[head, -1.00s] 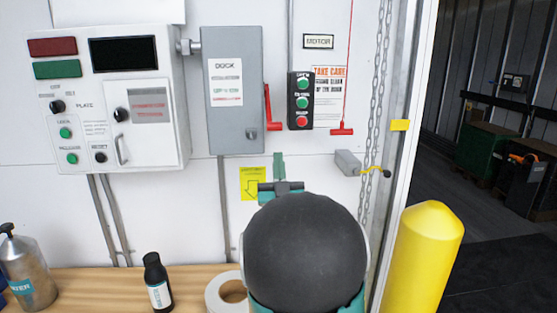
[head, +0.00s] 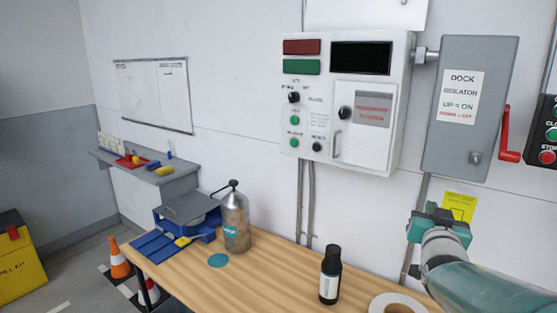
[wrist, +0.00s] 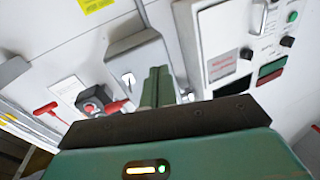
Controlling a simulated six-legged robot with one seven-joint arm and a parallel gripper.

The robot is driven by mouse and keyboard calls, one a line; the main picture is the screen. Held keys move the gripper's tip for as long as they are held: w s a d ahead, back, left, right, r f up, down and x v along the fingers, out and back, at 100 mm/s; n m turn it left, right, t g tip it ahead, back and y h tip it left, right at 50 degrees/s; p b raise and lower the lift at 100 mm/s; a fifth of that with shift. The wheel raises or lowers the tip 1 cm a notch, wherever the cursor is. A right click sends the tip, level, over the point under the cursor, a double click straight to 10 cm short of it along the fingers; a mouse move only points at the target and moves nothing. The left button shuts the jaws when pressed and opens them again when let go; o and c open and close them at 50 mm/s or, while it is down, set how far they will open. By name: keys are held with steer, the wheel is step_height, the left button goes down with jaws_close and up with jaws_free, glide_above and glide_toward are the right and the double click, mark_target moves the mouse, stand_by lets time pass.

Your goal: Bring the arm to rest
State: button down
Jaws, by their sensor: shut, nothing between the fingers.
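My arm reaches in from the lower right of the head view, its teal and grey links in front of the wall. My gripper (head: 431,214) is raised below the grey dock isolator box (head: 462,145), and it partly overlaps a yellow label. In the wrist view my gripper's two green fingers (wrist: 157,86) are together and empty. The wrist view is tilted; the isolator box (wrist: 139,57) and its red lever appear behind the fingers. I cannot tell the exact gap between the fingers and the wall.
A control panel (head: 345,100) hangs above. Traffic cones (head: 119,259) and a yellow bin (head: 18,257) stand left.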

steer(key=s+a+f+n+g+y, duration=0.2)
steer(key=s+a+f+g+y, duration=0.3)
steer(key=a, duration=0.5)
steer(key=s+a+f+n+g+y, duration=0.2)
steer(key=s+a+f+n, duration=0.15)
steer(key=s+a, duration=0.45)
steer(key=s+a+f+g+y, duration=0.1)
steer(key=s+a+f+g, duration=0.2)
steer(key=s, duration=0.5)
steer(key=shift+s+a+f+n+g, duration=0.3)
steer(key=shift+a+g, duration=0.3)
steer(key=shift+a, duration=0.65)
